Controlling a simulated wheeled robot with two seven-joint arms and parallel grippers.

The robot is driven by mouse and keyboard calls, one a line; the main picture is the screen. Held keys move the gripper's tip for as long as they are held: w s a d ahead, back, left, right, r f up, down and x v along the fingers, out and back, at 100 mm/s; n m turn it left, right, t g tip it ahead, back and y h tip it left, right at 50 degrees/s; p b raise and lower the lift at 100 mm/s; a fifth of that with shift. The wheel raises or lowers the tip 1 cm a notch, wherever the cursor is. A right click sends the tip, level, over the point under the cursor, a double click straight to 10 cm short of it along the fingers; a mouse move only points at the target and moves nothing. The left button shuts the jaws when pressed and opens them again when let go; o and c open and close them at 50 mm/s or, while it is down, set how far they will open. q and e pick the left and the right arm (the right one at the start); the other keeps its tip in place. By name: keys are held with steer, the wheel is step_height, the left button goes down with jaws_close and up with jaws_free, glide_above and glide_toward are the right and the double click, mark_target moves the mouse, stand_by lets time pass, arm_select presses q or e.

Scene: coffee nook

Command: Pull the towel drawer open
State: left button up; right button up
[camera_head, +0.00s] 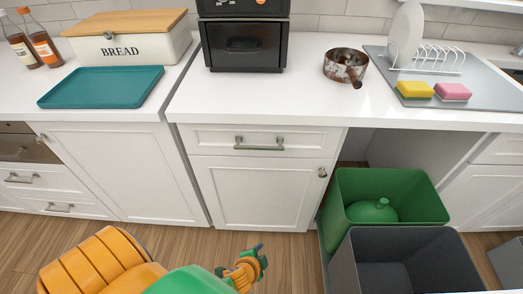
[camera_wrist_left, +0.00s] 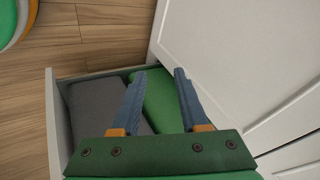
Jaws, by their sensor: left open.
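In the wrist view a white drawer or pull-out (camera_wrist_left: 52,125) stands out from a white cabinet front (camera_wrist_left: 240,50). A grey piece (camera_wrist_left: 95,100) and a green piece (camera_wrist_left: 150,100) lie inside; I cannot tell for sure whether they are towels. My left gripper (camera_wrist_left: 162,72) is open with nothing between its fingers, over this drawer; its palm hides part of the drawer. In the head view my left gripper (camera_head: 250,268) is low in front of the middle cabinet. The middle cabinet's top drawer (camera_head: 215,139) is shut, with a metal handle (camera_head: 259,147). I cannot match the open drawer to the head view.
A green bin (camera_head: 350,185) and a dark grey bin (camera_head: 440,260) stand out from the cabinets at right. Shut drawers (camera_head: 25,190) are at left. The counter holds a bread box (camera_head: 150,42), teal tray (camera_head: 105,87) and pan (camera_head: 343,65). Wooden floor (camera_wrist_left: 85,35) is clear.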

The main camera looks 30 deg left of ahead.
arm_select(q)
steer(key=w+a+r+m+t+y+b, duration=0.2)
steer(key=w+r+t+b, duration=0.1)
steer(key=w+r, duration=0.45)
steer(key=t+y+b, duration=0.3)
steer(key=t+y, duration=0.2)
steer(key=y, duration=0.1)
glide_toward(259, 149)
steer(key=x, duration=0.4)
steer(key=shift+m, duration=0.4)
steer(key=p+x, duration=0.1)
steer(key=x, duration=0.4)
steer(key=shift+w+a, duration=0.2)
steer(key=shift+w, duration=0.05)
steer(key=shift+w+a, duration=0.25)
steer(key=shift+w, duration=0.25)
steer(key=c, duration=0.7)
